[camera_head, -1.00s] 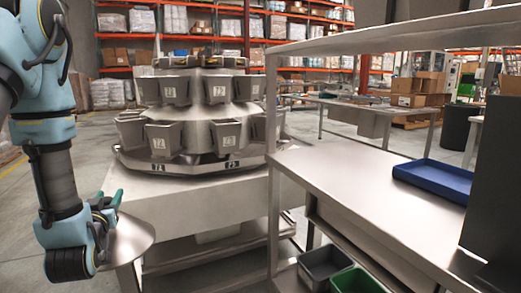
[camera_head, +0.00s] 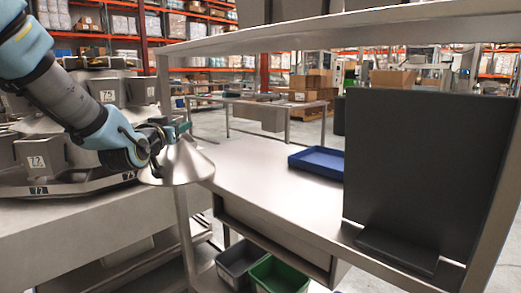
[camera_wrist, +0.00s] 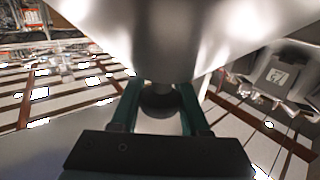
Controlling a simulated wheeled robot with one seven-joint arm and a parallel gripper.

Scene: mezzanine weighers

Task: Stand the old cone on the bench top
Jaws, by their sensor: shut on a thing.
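The old cone (camera_head: 180,165) is a shiny metal cone with its wide rim down and its narrow top up. My gripper (camera_head: 178,135) is shut on the cone's top and holds it in the air, close to the left end of the bench top. In the wrist view, the cone (camera_wrist: 180,35) fills the upper middle, and the green fingers of my gripper (camera_wrist: 160,100) stand on both sides of its dark knob. The bench top (camera_head: 255,180) is a bare metal surface to the right of the cone. The far part of the cone's rim is hidden.
A blue tray (camera_head: 318,163) lies toward the back of the bench top. A large dark upright panel (camera_head: 425,170) stands at its right. A metal shelf (camera_head: 330,38) runs above, with a post at the left corner. Grey (camera_head: 238,260) and green (camera_head: 278,275) bins sit below. The weigher (camera_head: 45,165) is at left.

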